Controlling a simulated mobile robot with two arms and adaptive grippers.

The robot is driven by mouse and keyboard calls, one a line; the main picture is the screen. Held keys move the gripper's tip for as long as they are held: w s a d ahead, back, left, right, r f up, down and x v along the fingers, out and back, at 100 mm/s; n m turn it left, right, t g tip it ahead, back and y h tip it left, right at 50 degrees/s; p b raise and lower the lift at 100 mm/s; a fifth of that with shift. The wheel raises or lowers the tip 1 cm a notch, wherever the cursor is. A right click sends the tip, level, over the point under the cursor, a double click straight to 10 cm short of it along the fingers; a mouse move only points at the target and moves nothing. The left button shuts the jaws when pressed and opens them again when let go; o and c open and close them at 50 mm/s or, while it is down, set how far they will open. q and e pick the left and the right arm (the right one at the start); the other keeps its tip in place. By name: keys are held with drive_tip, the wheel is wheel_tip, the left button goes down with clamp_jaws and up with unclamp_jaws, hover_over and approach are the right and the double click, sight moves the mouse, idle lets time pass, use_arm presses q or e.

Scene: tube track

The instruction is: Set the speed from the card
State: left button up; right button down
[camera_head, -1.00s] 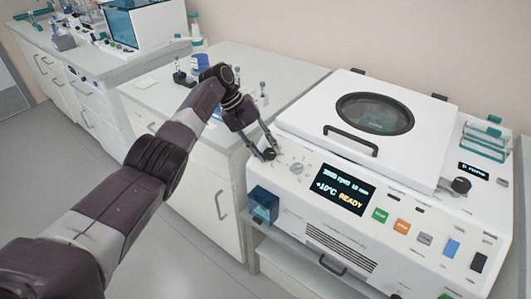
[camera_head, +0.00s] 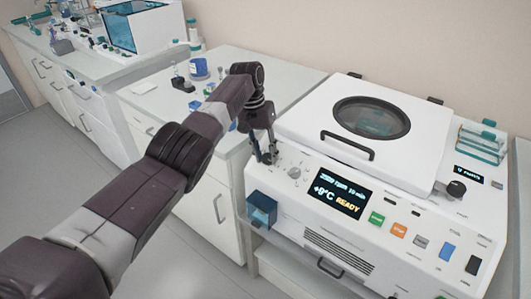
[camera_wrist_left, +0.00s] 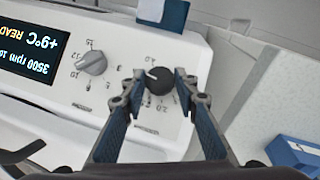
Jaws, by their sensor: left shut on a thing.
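The white centrifuge (camera_head: 350,150) stands on the right with its windowed lid down. Its display (camera_head: 340,193) reads +9°C READY; in the wrist view the display (camera_wrist_left: 35,45), turned over, shows 3500 rpm. The dark speed knob (camera_wrist_left: 158,82) with a white pointer line sits in a printed scale. My left gripper (camera_head: 267,157) is shut on this knob, one finger on each side; in the wrist view the fingertips (camera_wrist_left: 158,84) touch it. A grey knob (camera_head: 294,173) sits beside it. I cannot make out a card. My right gripper is out of view.
A teal box (camera_head: 262,207) hangs at the centrifuge's front left corner. Coloured buttons (camera_head: 398,230) line the panel's right side. A bench (camera_head: 150,100) with small labware stands behind my left arm. A blue box (camera_wrist_left: 295,152) lies near the gripper.

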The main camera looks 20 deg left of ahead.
sight(259, 164)
use_arm(q)
drive_tip(key=shift+f, duration=0.1)
idle(0.3)
drive_tip(key=o, duration=1.1)
drive_tip(key=shift+o, duration=0.2)
wheel_tip(259, 164, up, 12)
drive_tip(key=a, duration=0.2)
drive_tip(key=shift+a+f, duration=0.1)
drive_tip(key=shift+f, duration=0.05)
